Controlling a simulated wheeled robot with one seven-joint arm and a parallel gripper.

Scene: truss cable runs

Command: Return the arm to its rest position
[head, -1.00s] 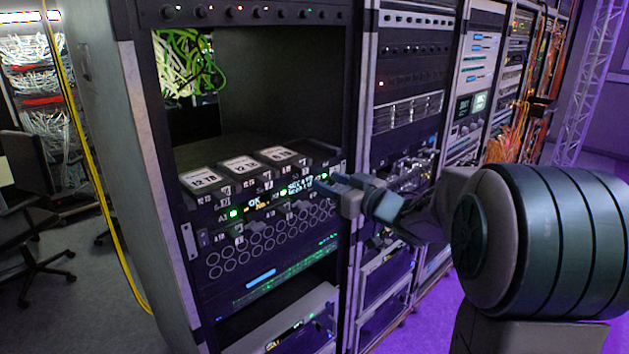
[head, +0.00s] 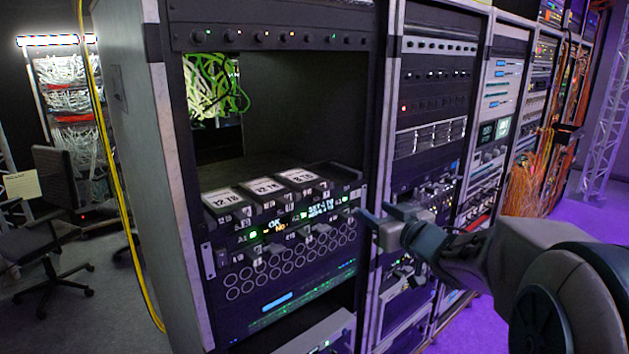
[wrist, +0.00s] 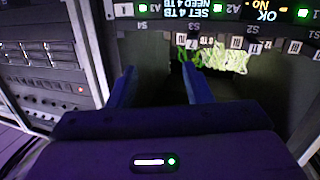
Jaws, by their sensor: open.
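My gripper (head: 374,213) is in front of the rack's right post in the head view, its fingers pointing left toward the drive unit. It is open, with nothing between the fingers. In the wrist view, the two blue fingers of my gripper (wrist: 160,88) stand apart over the dark bay. My arm reaches in from the lower right of the head view.
The open rack bay (head: 300,110) holds green cables (head: 215,85) at its back. More racks (head: 430,100) stand to the right, close to my arm. A yellow cable (head: 115,180) hangs at the rack's left side. An office chair (head: 55,225) stands on the floor at the left.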

